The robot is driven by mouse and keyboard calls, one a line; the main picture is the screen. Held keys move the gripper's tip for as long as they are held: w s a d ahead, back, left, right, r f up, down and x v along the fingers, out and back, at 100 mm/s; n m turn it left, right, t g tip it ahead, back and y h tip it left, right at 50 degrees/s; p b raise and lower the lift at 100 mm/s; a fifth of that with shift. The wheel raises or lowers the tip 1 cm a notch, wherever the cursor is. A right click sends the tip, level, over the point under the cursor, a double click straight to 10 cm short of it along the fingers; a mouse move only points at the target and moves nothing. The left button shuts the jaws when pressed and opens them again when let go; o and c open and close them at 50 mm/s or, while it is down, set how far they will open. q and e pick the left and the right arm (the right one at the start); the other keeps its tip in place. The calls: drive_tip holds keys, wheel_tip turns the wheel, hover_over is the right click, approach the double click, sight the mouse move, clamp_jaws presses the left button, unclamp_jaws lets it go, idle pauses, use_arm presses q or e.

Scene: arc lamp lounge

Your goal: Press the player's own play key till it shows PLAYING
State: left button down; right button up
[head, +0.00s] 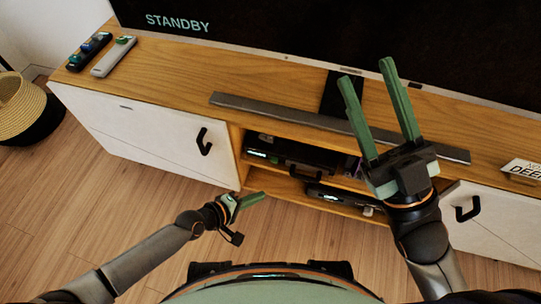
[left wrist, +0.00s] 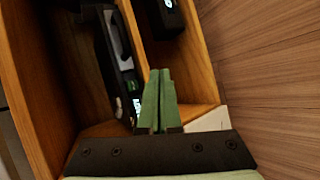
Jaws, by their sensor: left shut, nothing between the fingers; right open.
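A dark device (head: 300,152) with a small green-lit display sits on the upper shelf of the open bay. A second dark device (head: 335,196) sits on the lower shelf; I cannot tell for certain which is the player. In the left wrist view, one device (left wrist: 122,70) shows a green light and pale text, too small to read, just left of my fingertips. My left gripper (head: 262,195) is shut and empty, low in front of the bay; its green fingers (left wrist: 160,72) partly cover the view. My right gripper (head: 366,71) is open and empty, above the console top. The play key is not distinguishable.
The TV (head: 300,30) reads STANDBY. A grey soundbar (head: 235,102) lies before it. Two remotes, one dark (head: 88,52) and one light (head: 113,56), lie at the left end. White doors (head: 150,133) flank the bay. A small sign (head: 521,170) stands right. A basket (head: 22,108) stands left.

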sight(274, 160)
use_arm(q)
drive_tip(key=shift+s+d+f, duration=0.15)
drive_tip(key=shift+s+f, duration=0.15)
use_arm(e)
drive_tip(key=shift+s+a+r+n+y, duration=0.1)
drive_tip(key=shift+s+r+n+y, duration=0.1)
drive_tip(key=shift+s+n+y, duration=0.3)
use_arm(q)
drive_tip(key=shift+d, duration=0.1)
drive_tip(key=shift+w+d+r+b, duration=0.1)
drive_tip(key=shift+w+d+b, duration=0.45)
drive_tip(key=shift+w, duration=0.9)
drive_tip(key=shift+w+d+f+b, duration=0.1)
drive_tip(key=shift+w+d+b, duration=0.2)
drive_tip(key=shift+w+b, duration=0.85)
drive_tip(key=shift+w+d+r+b, duration=0.1)
drive_tip(key=shift+w+d+b, duration=0.25)
drive_tip(key=shift+w, duration=1.4)
use_arm(e)
drive_tip(key=shift+a+f, duration=0.15)
drive_tip(key=shift+f, duration=1)
drive_tip(key=shift+a+f, duration=0.15)
drive_tip(key=shift+f, duration=0.95)
use_arm(q)
drive_tip(key=shift+w+d, duration=0.15)
drive_tip(key=shift+w, duration=0.25)
use_arm(e)
drive_tip(key=shift+f, duration=0.2)
